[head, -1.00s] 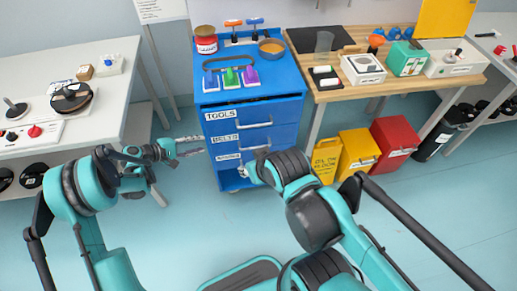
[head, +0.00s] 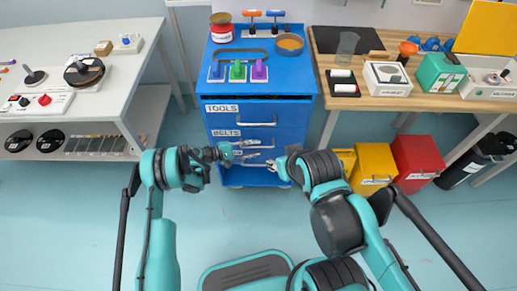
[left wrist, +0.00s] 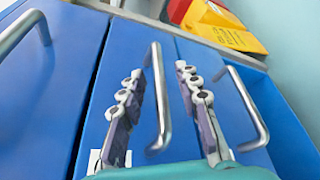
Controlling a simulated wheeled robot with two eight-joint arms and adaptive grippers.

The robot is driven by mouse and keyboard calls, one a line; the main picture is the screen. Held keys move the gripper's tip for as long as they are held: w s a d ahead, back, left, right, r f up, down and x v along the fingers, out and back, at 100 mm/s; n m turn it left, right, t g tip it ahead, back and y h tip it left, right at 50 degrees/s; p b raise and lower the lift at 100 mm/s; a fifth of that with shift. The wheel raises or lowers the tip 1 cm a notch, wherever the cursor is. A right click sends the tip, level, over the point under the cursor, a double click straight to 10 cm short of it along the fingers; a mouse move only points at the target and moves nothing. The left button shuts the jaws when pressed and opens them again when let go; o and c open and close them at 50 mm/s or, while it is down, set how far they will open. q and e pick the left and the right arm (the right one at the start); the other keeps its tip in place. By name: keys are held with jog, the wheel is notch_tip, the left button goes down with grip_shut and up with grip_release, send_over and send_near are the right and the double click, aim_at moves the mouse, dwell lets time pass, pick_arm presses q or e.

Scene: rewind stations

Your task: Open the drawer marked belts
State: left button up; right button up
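The blue cabinet (head: 301,112) stands at centre. Its drawer marked BELTS (head: 227,133) lies below the one marked TOOLS (head: 222,108); both look shut. The left gripper (head: 246,149) is at the BELTS drawer's front, covering part of it and the label below. In the left wrist view, the left gripper's (left wrist: 160,76) two fingers are apart, one on each side of the middle handle (left wrist: 158,112), with gaps visible on both sides. The right gripper (head: 279,169) is near the cabinet's lower right front; its finger opening is unclear.
Other handles flank the middle one in the left wrist view, on the left (left wrist: 22,30) and right (left wrist: 246,108). Yellow (head: 375,165) and red (head: 418,160) bins stand right of the cabinet. A white bench (head: 115,105) is at left. Open floor lies in front.

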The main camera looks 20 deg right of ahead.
pick_arm(q)
jog(key=shift+x, duration=0.95)
grip_shut()
jog(key=shift+s, duration=0.1)
